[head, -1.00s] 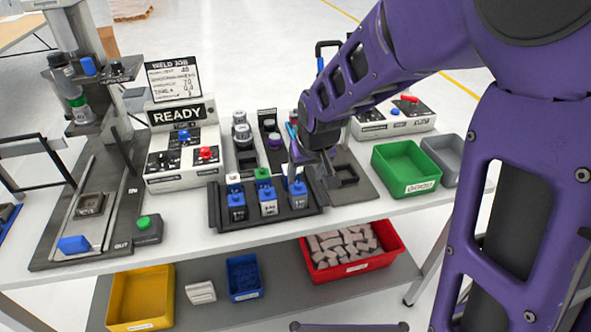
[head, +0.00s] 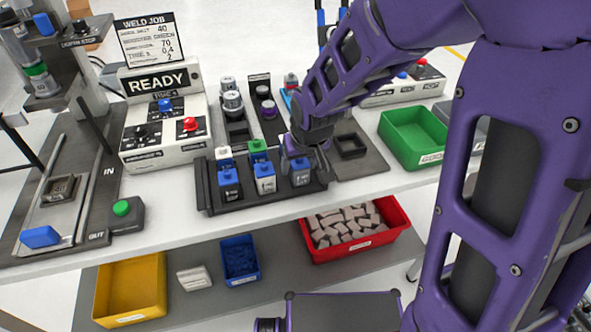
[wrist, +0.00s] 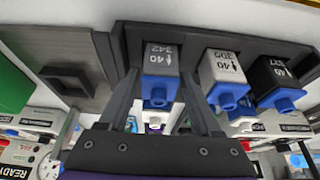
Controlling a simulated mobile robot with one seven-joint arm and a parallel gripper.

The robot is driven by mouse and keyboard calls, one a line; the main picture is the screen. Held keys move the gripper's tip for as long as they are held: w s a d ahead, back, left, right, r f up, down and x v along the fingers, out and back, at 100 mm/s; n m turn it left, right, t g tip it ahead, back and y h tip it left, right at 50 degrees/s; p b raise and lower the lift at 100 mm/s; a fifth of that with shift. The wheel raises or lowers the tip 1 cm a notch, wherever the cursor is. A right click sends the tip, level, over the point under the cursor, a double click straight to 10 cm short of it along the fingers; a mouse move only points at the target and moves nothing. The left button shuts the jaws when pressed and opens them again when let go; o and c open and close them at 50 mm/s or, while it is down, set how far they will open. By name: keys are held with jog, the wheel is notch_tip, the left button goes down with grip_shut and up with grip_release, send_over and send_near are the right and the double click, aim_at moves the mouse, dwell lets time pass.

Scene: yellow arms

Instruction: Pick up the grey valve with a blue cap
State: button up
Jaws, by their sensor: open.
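The grey valve with a blue cap (wrist: 160,62) stands at one end of a dark tray (wrist: 215,40), between my open fingers in the wrist view. In the head view it is the rightmost valve (head: 300,178), partly hidden by my gripper (head: 305,158). My gripper, also in the wrist view (wrist: 160,82), is open, one finger on each side of this valve; I cannot tell whether they touch it. Beside it in the same tray are a white valve (wrist: 222,68) and a black valve (wrist: 272,75), both with blue caps.
More capped parts stand just behind the front row, one with a green top (head: 258,147). A READY control box (head: 165,125) is to the left, a green bin (head: 413,138) to the right. A square dark fixture (head: 350,146) lies right of the gripper.

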jog(key=shift+w+a+f, duration=0.1)
jog(key=shift+w+f, duration=0.2)
jog(key=shift+f, duration=0.3)
jog(key=shift+r, duration=0.1)
jog(key=shift+s, duration=0.1)
jog(key=shift+c, duration=0.2)
grip_shut()
